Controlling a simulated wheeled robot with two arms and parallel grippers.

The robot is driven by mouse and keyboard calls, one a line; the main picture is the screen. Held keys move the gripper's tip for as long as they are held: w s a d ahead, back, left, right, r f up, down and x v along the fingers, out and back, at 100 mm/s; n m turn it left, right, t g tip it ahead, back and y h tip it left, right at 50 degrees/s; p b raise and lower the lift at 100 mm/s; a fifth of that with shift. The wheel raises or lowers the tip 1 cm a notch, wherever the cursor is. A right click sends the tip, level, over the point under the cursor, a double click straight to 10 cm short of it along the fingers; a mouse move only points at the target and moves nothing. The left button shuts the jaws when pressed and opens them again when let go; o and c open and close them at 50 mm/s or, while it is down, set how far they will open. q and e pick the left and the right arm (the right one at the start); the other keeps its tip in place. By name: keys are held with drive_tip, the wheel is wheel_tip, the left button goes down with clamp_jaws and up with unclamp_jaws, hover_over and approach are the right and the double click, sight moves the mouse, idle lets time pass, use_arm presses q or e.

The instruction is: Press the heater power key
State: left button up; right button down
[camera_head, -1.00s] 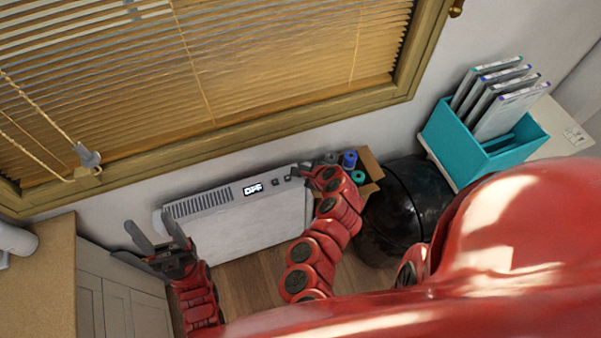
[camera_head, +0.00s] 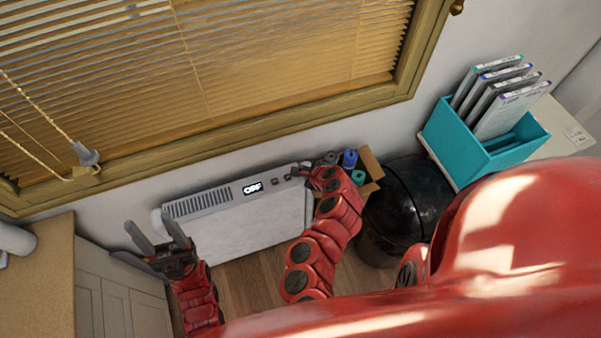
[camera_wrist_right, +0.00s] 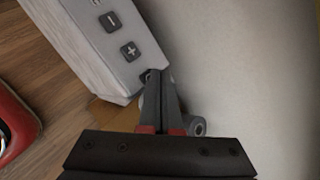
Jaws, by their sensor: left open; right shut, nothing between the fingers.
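The white heater (camera_head: 238,222) stands against the wall below the window. Its top edge has a vent grille, a lit display (camera_head: 253,188) that seems to read OFF, and small keys. In the right wrist view the minus key (camera_wrist_right: 111,20) and plus key (camera_wrist_right: 130,51) show clearly. A further dark key (camera_wrist_right: 146,76) at the end of the row is partly hidden by my right fingertips. My right gripper (camera_wrist_right: 161,72) is shut and empty, its tips at that key; contact cannot be told. My left gripper (camera_head: 147,221) is open and empty, left of the heater.
A cardboard box (camera_head: 373,168) with blue and green rolls stands right of the heater. Beyond it are a black bin (camera_head: 405,205) and a teal file holder (camera_head: 470,162). A cabinet (camera_head: 115,292) stands at the left.

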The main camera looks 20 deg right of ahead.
drive_tip(key=shift+f, duration=0.35)
idle(0.3)
drive_tip(key=shift+r, duration=0.1)
drive_tip(key=shift+r+p, duration=0.4)
drive_tip(key=shift+r, duration=0.15)
drive_tip(key=shift+r, duration=0.1)
wheel_tip(320, 180, up, 6)
drive_tip(key=p, duration=0.5)
idle(0.5)
